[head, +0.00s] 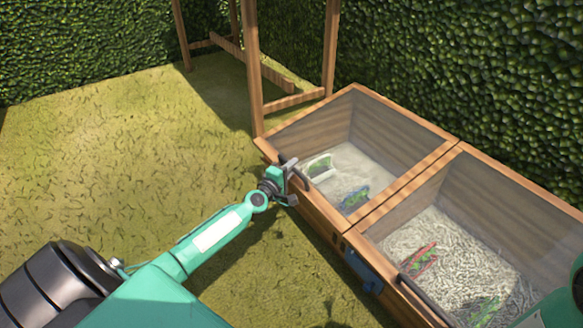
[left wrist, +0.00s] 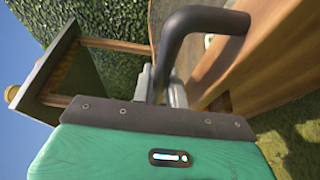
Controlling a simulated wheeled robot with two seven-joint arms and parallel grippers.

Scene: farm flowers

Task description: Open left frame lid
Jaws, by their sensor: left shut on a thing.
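The left cold frame (head: 292,136) is a wooden box with a glazed lid that looks shut, lying flat on its rim. A dark bar handle (head: 301,180) sits at the lid's front edge. My left gripper (head: 287,178) is at this handle, at the box's front left. In the left wrist view, the dark bent handle (left wrist: 200,20) runs down between my fingers (left wrist: 160,88), which are shut on it. The handle's lower end is hidden by the gripper. My right gripper is not in view.
The right frame (head: 458,151) adjoins, with its own dark handle (head: 427,300). Packets lie inside both, including a red one (head: 418,258). Wooden posts (head: 253,70) and hedges (head: 450,60) stand behind. Grass (head: 110,150) at left is clear.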

